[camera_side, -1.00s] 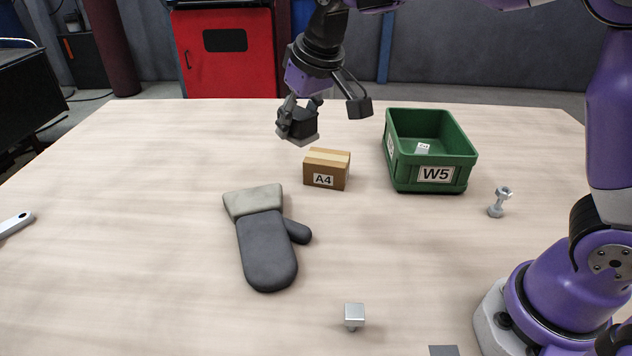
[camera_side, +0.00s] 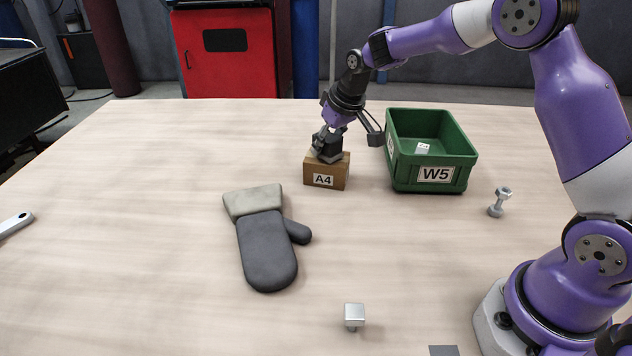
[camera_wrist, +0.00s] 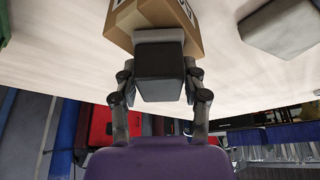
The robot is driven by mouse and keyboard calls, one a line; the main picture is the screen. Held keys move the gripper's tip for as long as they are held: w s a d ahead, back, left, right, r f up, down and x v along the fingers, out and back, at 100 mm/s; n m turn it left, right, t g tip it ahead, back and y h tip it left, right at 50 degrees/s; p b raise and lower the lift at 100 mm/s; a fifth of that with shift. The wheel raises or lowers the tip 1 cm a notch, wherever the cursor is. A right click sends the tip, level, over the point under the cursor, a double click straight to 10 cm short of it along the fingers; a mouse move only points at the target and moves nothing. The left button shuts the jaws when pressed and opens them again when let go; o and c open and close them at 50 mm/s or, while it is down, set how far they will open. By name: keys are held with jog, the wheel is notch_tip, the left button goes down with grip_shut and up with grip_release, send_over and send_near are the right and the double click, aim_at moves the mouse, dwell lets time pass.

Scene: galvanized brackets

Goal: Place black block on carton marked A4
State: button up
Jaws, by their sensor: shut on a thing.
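The small brown carton marked A4 (camera_side: 326,174) stands on the table left of the green bin. My gripper (camera_side: 327,150) is just above the carton and shut on the black block (camera_side: 329,147). In the side view the block is at the carton's top; I cannot tell whether it touches or hovers slightly. In the wrist view the black block (camera_wrist: 160,75) is between my fingers (camera_wrist: 158,88), with the carton (camera_wrist: 190,22) directly behind it. The fingers partly cover the block in the side view.
A green bin marked W5 (camera_side: 432,158) stands close to the right of the carton, holding a small light item. A grey oven mitt (camera_side: 266,245) lies in front. A bolt (camera_side: 499,202) and a metal bracket (camera_side: 354,316) stand on the table. The left of the table is mostly clear.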

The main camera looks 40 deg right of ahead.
jog(key=shift+f, duration=0.2)
jog(key=o, duration=1.2)
jog(key=v, duration=1.2)
jog(key=shift+t, duration=0.5)
jog(key=s+a, duration=0.1)
jog(key=s, duration=0.5)
jog(key=s+a, duration=0.2)
jog(key=s, duration=0.5)
jog(key=s+a, duration=0.2)
jog(key=s, duration=0.5)
jog(key=shift+s+f, duration=0.1)
jog(key=shift+f, duration=0.05)
